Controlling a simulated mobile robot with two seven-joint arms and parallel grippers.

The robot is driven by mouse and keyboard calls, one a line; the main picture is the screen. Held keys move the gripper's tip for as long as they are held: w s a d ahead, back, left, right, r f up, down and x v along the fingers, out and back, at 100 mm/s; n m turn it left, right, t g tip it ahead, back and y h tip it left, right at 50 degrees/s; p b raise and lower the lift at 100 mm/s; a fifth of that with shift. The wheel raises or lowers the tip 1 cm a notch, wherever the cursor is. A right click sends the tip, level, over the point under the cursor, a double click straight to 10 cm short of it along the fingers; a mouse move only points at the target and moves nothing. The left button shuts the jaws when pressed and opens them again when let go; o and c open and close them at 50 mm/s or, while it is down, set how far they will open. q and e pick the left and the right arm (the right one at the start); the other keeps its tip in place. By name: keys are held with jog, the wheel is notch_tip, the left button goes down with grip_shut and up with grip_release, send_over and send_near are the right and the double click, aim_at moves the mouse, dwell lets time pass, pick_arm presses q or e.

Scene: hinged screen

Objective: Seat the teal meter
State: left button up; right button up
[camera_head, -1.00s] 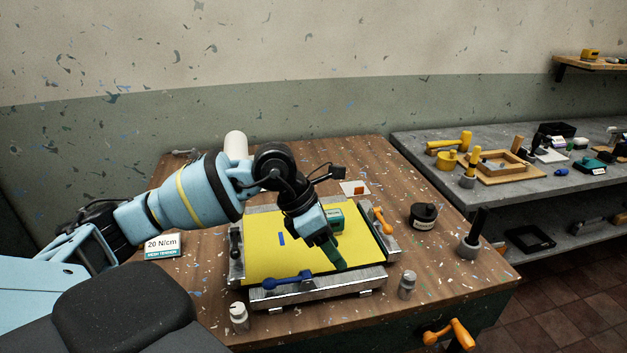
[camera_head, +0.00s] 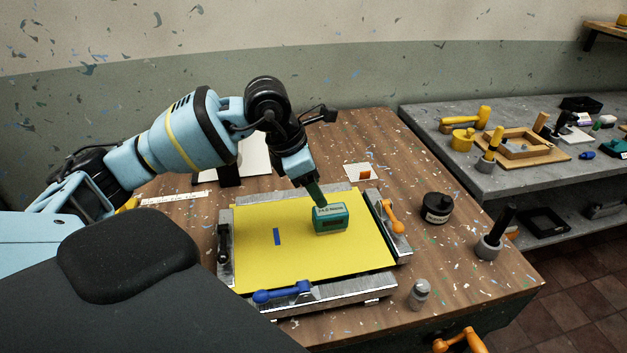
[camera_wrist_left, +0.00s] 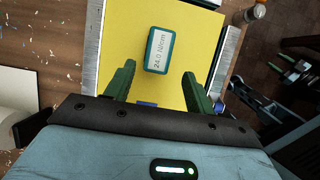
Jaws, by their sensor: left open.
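The teal meter (camera_head: 330,219) sits on the yellow screen mesh (camera_head: 268,255), right of its middle. A small blue mark (camera_head: 277,237) lies on the mesh to its left. My left gripper (camera_head: 318,200) is just behind the meter in the head view. In the left wrist view the meter (camera_wrist_left: 159,50), with a label that seems to read "24.0 N/cm", lies ahead of the fingers. The left gripper (camera_wrist_left: 161,80) has its two green fingers spread apart there, with nothing between the tips. My right gripper is not in view.
A metal frame (camera_head: 340,293) with a blue lever (camera_head: 282,293) and an orange lever (camera_head: 391,217) surrounds the mesh. A black jar (camera_head: 437,208), a grey canister (camera_head: 419,293) and a black-handled tool (camera_head: 496,235) stand to the right. A white panel (camera_head: 252,158) stands behind.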

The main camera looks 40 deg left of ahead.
aim_at(329, 210)
pick_arm(q)
jog(key=b+x, duration=0.2)
jog(key=x, duration=0.4)
jog(key=shift+f, duration=0.2)
jog(key=shift+w+d+f+b, duration=0.15)
jog(key=shift+w+f+b, duration=0.15)
jog(key=shift+f+b, duration=0.3)
jog(key=shift+c, duration=0.8)
jog(key=shift+r, duration=0.15)
jog(key=c, duration=0.8)
jog(key=shift+o, duration=0.2)
jog(key=shift+r+p, duration=0.55)
jog(key=shift+r, duration=0.4)
jog(key=shift+r+p, duration=0.55)
jog(key=shift+r, duration=0.6)
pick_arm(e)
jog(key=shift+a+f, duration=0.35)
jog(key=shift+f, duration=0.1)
pick_arm(q)
jog(key=shift+f, duration=0.15)
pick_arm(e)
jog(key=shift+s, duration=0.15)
